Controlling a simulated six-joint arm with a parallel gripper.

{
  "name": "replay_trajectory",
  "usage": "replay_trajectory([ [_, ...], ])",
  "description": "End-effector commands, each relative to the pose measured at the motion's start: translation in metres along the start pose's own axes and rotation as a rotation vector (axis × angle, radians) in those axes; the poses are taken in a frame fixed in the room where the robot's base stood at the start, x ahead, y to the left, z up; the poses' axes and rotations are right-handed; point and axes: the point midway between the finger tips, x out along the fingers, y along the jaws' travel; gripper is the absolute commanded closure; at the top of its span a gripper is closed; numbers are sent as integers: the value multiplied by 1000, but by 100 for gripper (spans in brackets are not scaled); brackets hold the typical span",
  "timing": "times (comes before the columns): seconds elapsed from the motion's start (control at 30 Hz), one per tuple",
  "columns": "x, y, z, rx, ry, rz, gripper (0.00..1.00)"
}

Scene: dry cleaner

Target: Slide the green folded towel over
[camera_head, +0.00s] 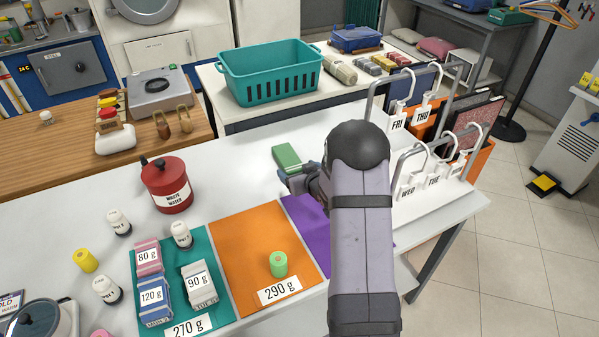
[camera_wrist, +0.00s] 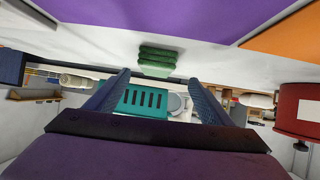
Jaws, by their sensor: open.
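The green folded towel (camera_head: 287,157) lies on the white table just beyond my gripper (camera_head: 298,178) in the head view. My arm hides most of the gripper there. In the wrist view, the stacked folds of the towel (camera_wrist: 160,58) show just past the fingertips, roughly centred on the gap between them. My gripper (camera_wrist: 159,77) is open with nothing between its fingers. The towel appears apart from the fingers, though contact is hard to judge. The purple mat (camera_head: 311,222) lies on the near side of the towel, partly hidden by my arm.
An orange mat (camera_head: 238,239) holds a green cylinder (camera_head: 278,264) and a 290 g card (camera_head: 279,290). A teal mat (camera_head: 200,262) holds labelled bundles. A red waste water can (camera_head: 168,186) stands left. White weekday-labelled racks (camera_head: 428,182) stand right of my arm. Table around the towel is clear.

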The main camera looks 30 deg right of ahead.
Motion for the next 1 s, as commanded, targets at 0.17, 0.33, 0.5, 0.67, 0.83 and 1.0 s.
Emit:
replay_trajectory([
  [0.17, 11, 8, 2, 10, 69, -20, 25],
  [0.33, 13, 10, 1, 11, 94, -29, 25],
  [0.5, 13, 10, 1, 11, 96, -29, 25],
  [0.67, 13, 10, 1, 11, 95, -29, 25],
  [0.83, 17, 10, 0, 11, 95, -29, 25],
  [1.0, 31, 9, -1, 11, 94, -29, 25],
])
